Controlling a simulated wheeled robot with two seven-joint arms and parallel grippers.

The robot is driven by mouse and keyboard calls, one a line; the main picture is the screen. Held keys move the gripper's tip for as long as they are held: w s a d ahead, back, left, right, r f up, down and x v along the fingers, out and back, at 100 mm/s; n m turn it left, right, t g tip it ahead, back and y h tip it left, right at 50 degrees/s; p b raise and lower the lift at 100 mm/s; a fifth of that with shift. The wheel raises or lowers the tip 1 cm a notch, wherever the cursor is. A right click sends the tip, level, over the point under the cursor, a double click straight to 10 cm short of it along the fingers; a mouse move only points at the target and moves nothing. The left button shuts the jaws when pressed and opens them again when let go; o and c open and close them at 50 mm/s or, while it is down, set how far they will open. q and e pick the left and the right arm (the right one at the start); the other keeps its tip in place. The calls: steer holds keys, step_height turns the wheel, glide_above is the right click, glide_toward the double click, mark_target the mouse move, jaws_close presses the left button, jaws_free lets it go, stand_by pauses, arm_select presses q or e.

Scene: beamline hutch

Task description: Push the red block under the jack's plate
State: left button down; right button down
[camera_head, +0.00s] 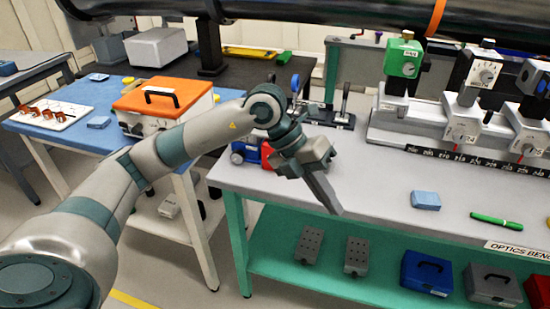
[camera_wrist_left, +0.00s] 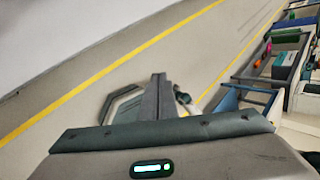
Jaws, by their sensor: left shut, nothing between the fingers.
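My left gripper (camera_head: 333,210) is shut and empty, pointing down over the front edge of the grey-topped bench. Its closed fingers also show in the left wrist view (camera_wrist_left: 158,97). A red block (camera_head: 267,152) is at the bench's left end, behind my left wrist, which partly hides it. A small blue piece with a round knob (camera_head: 238,157) is right beside the red block, on its left. I cannot make out the jack's plate for certain; my arm covers part of that corner. The fingers are apart from the red block. My right gripper is out of view.
Clamps with black handles (camera_head: 342,108) stand behind my wrist. A rail with a green-topped mount (camera_head: 403,58) is at the back right. A light blue block (camera_head: 425,200) and green pen (camera_head: 496,221) lie on the bench. An orange-lidded box (camera_head: 162,95) is on the left table.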

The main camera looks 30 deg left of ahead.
arm_select(q)
steer(key=s+d+r+g+h, duration=0.1)
steer(key=s+d+r+h, duration=0.3)
steer(key=d, duration=0.5)
step_height(320, 180, up, 11)
steer(key=d+n+t+h, duration=0.2)
steer(key=n+t+h, duration=0.5)
steer(key=h, duration=0.4)
steer(key=w+a+f+n+t+y, duration=0.4)
steer(key=a+f+n+t+y, duration=0.25)
steer(key=n+y, duration=0.35)
steer(key=w+a+f+n+t+y, duration=0.4)
steer(key=a+f+n+t+y, duration=0.3)
steer(key=n, duration=0.6)
steer(key=s+a+f+n+g+y, duration=0.3)
steer(key=a+f+g+y, duration=0.15)
steer(key=f, duration=0.55)
steer(key=s+a+f+n+g, duration=0.1)
steer(key=s+f+g, duration=0.5)
steer(key=s+f, duration=0.65)
steer(key=s+f+n+g, duration=0.1)
steer(key=s+f+g, duration=0.5)
steer(key=s+f, duration=0.7)
step_height(320, 180, down, 29)
steer(key=s+g, duration=0.1)
steer(key=s, duration=0.1)
steer(key=shift+s+r, duration=0.2)
steer(key=shift+s, duration=0.1)
